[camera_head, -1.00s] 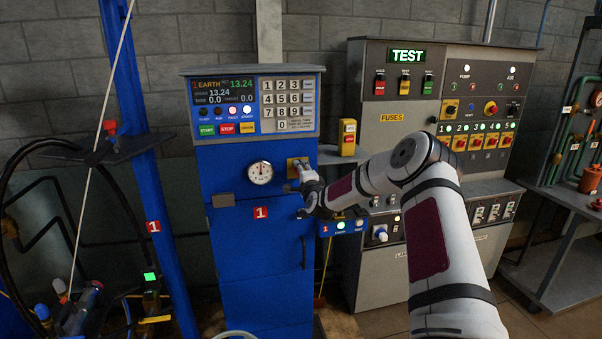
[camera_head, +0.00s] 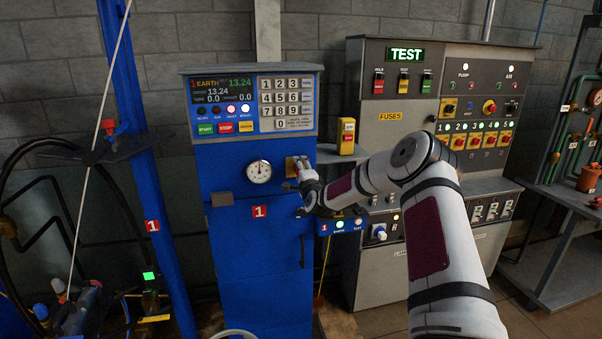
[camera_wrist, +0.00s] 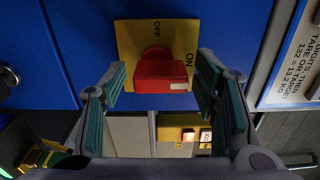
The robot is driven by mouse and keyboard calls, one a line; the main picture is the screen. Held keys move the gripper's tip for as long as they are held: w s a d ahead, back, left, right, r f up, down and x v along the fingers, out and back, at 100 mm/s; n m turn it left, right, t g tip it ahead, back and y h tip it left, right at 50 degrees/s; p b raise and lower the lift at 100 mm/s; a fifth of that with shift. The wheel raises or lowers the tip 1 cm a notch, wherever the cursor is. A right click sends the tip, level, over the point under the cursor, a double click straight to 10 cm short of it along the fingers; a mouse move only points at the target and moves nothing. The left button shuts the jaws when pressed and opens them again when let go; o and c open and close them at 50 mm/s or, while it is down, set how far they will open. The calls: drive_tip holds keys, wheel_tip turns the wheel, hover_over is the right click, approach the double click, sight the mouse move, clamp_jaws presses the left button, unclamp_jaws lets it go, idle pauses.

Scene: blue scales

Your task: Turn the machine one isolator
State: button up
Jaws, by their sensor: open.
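The machine one isolator is a red knob (camera_wrist: 163,72) on a yellow plate (camera_wrist: 128,42) marked OFF and ON, on the blue machine's front. In the wrist view the knob's white mark is on its right, near the word ON. My gripper (camera_wrist: 164,88) is open, with one green-padded finger on each side of the knob and visible gaps between. In the head view my gripper (camera_head: 304,172) is right in front of the yellow plate (camera_head: 291,165) and hides most of the isolator. The blue machine (camera_head: 250,250) carries a red "1" label (camera_head: 260,211).
A yellow switch box (camera_head: 347,136) and a small blue lamp box (camera_head: 343,226) are to the right. A grey test cabinet (camera_head: 400,115) stands further right.

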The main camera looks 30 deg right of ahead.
drive_tip(key=v, duration=1.2)
idle(0.3)
